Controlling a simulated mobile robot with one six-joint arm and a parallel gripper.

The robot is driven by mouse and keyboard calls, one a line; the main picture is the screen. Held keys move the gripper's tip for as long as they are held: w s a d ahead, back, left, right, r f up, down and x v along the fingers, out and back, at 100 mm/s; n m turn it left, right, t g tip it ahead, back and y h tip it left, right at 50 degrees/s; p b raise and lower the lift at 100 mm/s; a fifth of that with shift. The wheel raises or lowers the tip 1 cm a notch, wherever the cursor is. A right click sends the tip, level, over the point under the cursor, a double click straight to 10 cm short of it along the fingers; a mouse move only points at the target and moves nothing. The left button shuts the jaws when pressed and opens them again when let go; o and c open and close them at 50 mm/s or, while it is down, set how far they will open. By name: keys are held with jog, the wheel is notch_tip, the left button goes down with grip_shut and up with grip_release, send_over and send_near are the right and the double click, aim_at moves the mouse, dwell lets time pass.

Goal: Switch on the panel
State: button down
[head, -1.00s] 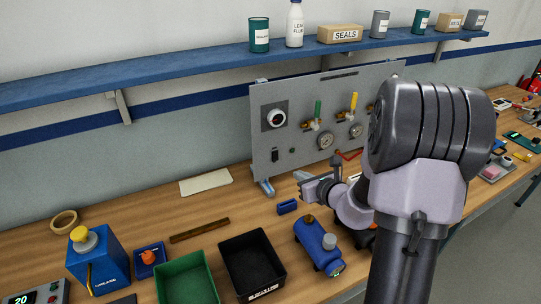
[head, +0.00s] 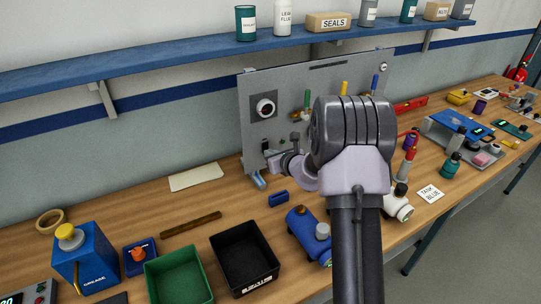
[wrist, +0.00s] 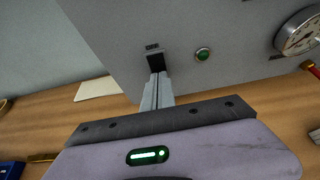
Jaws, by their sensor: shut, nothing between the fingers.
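The grey panel (head: 255,90) stands upright at the back of the bench, with a round red-and-white dial, valves and gauges. A black switch (wrist: 155,61) sits low on the panel's face, and a round green lamp or button (wrist: 203,54) is to its right; I cannot tell if it is lit. My gripper (wrist: 159,76) is shut and empty, its fingertips at the lower edge of the switch. I cannot tell whether they touch it. In the head view my gripper (head: 269,156) is in front of the panel's lower left, and my arm hides the panel's lower right.
A blue tank (head: 306,231), a small blue block (head: 278,199), a black bin (head: 243,252) and a green bin (head: 179,276) stand on the bench in front. A pale sheet (head: 196,177) lies left of the panel. A shelf (head: 190,57) runs above.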

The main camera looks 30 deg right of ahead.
jog(key=shift+w, duration=0.1)
jog(key=shift+w, duration=0.1)
dwell(0.4)
jog(key=shift+w+r+p, duration=0.1)
jog(key=shift+r+p, duration=0.3)
jog(key=shift+r, duration=0.5)
